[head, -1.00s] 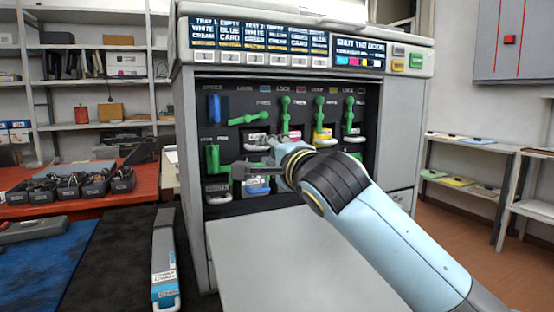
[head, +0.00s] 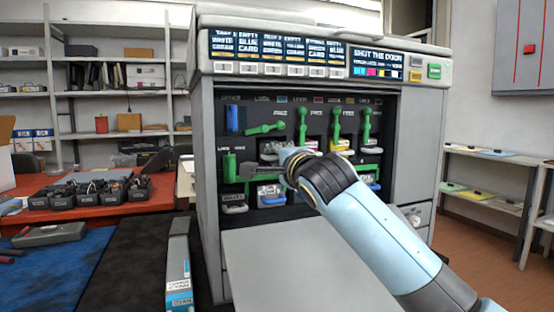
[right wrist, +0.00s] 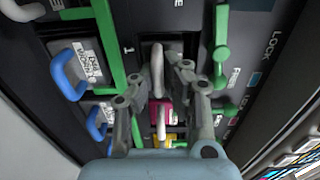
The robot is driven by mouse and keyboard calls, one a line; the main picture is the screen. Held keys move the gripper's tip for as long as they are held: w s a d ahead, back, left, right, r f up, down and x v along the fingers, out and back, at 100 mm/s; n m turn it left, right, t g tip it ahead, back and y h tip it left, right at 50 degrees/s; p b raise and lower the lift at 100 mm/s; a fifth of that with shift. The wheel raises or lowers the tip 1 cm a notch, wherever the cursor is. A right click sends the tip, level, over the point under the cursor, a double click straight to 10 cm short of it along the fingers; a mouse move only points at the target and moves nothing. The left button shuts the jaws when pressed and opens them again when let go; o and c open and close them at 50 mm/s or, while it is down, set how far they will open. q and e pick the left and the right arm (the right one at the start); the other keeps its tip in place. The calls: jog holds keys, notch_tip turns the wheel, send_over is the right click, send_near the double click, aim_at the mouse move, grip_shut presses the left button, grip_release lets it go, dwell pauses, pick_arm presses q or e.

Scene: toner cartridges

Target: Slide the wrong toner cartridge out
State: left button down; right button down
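The open printer (head: 208,150) faces me with its cartridge bay exposed. My right gripper (head: 262,164) is at the left part of the bay, below the sideways green lever (head: 265,128). In the right wrist view my right gripper (right wrist: 158,78) is open, with its fingers on either side of the pale handle (right wrist: 158,60) of the first slot's cartridge. I cannot tell whether they touch it. That cartridge's colour is hidden. Magenta (right wrist: 160,112) and yellow (right wrist: 165,140) cartridges sit beyond it. A cyan-labelled cartridge (head: 178,280) lies on the dark mat. My left gripper is not in view.
The lowered grey door (head: 290,265) juts out below the bay. Other green levers (head: 302,125) stand upright, and blue-handled units (right wrist: 65,75) fill the lower row. The red table (head: 95,215) holds black bins (head: 90,192) at left.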

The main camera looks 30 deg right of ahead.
jog(key=shift+f, duration=0.25)
jog(key=shift+r, duration=0.15)
jog(key=p+v, duration=0.1)
jog(key=v, duration=1.9)
jog(key=shift+p, duration=0.4)
jog(key=c, duration=0.9)
grip_release()
jog(key=shift+w+a, duration=0.1)
jog(key=shift+p+v, duration=2.25)
jog(key=shift+v, duration=1.3)
